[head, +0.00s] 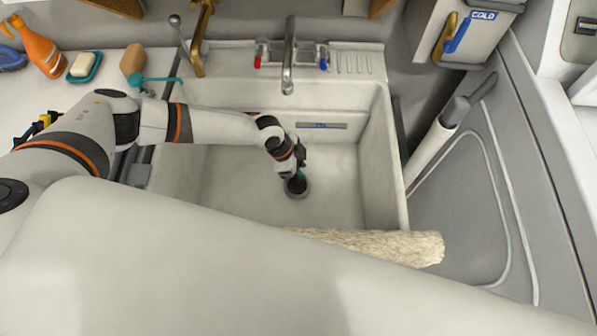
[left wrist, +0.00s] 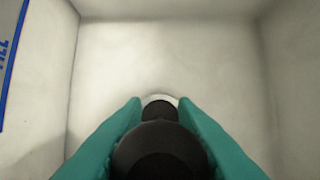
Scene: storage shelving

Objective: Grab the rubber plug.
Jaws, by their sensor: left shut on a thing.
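The black rubber plug (left wrist: 160,148) is between the two teal fingers of my left gripper (left wrist: 160,125) in the left wrist view. The fingers touch it on both sides. In the head view my left gripper (head: 298,178) reaches down into the white sink (head: 235,165), right at the dark round drain area (head: 297,188). The plug is hard to make out there behind the fingers. In the left wrist view a pale drain rim (left wrist: 160,97) shows just beyond the plug. My right gripper is not in view.
Sink walls surround my left gripper. A tap (head: 289,60) stands at the back. An orange spray bottle (head: 40,48), a soap dish (head: 84,68) and a brown block (head: 132,60) are on the left counter. A beige fluffy roll (head: 400,246) lies at the front.

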